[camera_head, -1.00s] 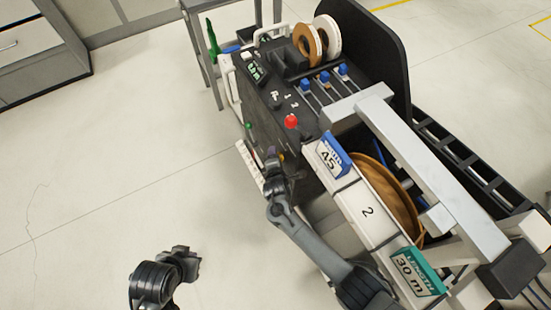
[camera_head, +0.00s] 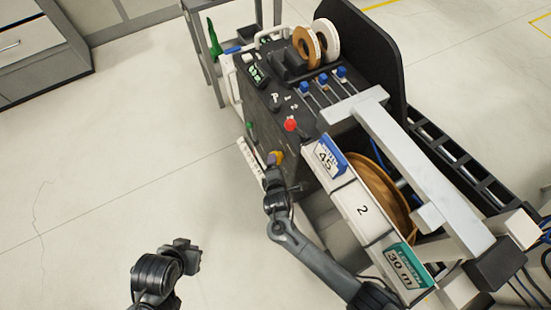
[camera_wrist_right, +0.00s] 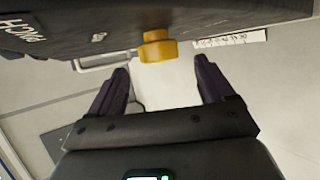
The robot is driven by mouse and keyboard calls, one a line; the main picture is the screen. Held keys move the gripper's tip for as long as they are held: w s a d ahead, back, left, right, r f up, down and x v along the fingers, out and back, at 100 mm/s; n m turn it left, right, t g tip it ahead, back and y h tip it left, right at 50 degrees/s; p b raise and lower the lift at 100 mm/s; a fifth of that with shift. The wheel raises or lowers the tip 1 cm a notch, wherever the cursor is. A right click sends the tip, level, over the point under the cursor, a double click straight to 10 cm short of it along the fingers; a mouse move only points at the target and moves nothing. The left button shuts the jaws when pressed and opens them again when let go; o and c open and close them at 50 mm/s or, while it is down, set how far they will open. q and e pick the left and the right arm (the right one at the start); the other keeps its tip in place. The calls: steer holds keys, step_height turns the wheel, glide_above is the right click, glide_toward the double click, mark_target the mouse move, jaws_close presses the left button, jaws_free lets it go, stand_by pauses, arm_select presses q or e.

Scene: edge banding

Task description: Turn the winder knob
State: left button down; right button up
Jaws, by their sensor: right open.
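A yellow knob (camera_head: 275,158) sticks out of the front side of the dark machine, below the red button; I take it for the winder knob. In the right wrist view the knob (camera_wrist_right: 158,47) is ahead of the fingertips, roughly in line with the gap between them. My right gripper (camera_head: 270,176) is just in front of the knob. Its two fingers (camera_wrist_right: 163,82) are spread wide with nothing between them. My left gripper (camera_head: 193,257) is over bare floor at the lower left; its jaw opening is too small to make out.
The machine's dark panel (camera_head: 262,97) has a red button (camera_head: 291,124) and blue-topped sliders. A white labelled strip (camera_head: 249,160) is beside the knob. A brown reel (camera_head: 379,190) lies behind the "2" panel.

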steer(key=shift+p+v, duration=0.55)
steer(key=shift+v, duration=1.2)
